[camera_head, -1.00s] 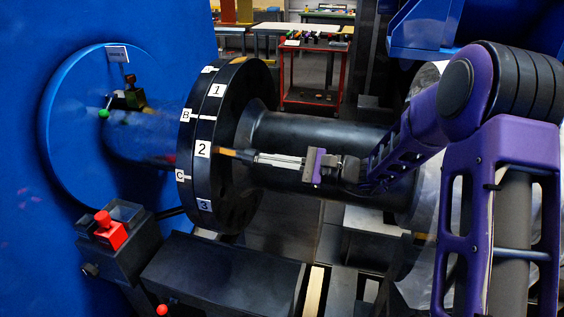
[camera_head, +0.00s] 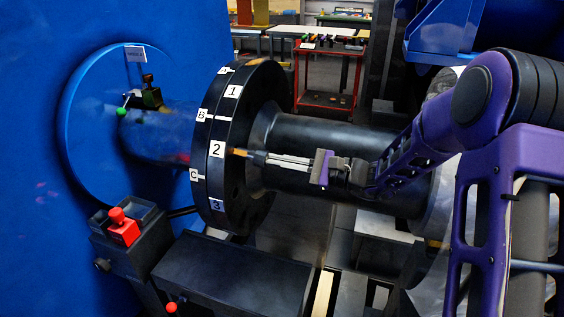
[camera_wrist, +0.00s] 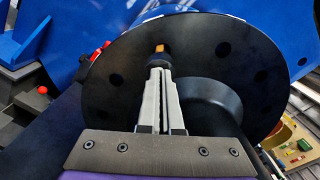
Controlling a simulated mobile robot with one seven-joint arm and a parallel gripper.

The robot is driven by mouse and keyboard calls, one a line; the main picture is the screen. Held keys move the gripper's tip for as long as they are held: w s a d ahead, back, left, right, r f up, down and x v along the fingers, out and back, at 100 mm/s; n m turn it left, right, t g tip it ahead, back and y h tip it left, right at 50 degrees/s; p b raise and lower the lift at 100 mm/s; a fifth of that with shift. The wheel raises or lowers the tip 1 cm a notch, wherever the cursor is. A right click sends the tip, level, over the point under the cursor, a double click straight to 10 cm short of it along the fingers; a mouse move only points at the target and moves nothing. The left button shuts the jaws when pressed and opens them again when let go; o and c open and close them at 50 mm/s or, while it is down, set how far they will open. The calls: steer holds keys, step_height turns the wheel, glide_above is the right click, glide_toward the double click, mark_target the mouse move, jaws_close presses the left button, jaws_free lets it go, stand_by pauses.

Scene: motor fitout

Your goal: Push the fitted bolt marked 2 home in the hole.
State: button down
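The bolt at mark 2 shows in the head view as a short orange-brown shank (camera_head: 240,153) with a dark end toward my gripper. It sits partly in the hole of the black flange (camera_head: 262,95) beside label 2 (camera_head: 217,149); part of it stands out of the face. My gripper (camera_head: 268,159) is in line behind the bolt, its fingertips at the dark end. In the wrist view the fingers (camera_wrist: 161,75) lie close together with a thin gap, and the bolt's orange part (camera_wrist: 160,48) shows just beyond the tips. Its depth in the hole is hidden.
The black shaft (camera_head: 315,140) runs close behind my gripper. Labels 1 (camera_head: 233,92) and 3 (camera_head: 216,205) mark neighbouring holes, and open holes show in the wrist view. A red-topped block (camera_head: 122,226) stands at lower left. A red cart (camera_head: 330,75) stands behind.

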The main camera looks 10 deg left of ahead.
mark_target(259, 158)
steer(key=shift+w+a+b, duration=0.15)
steer(key=shift+a+b, duration=0.1)
steer(key=shift+a, duration=1)
steer(key=shift+w+a+b, duration=0.15)
steer(key=shift+a+b, duration=0.05)
steer(key=shift+a, duration=1.05)
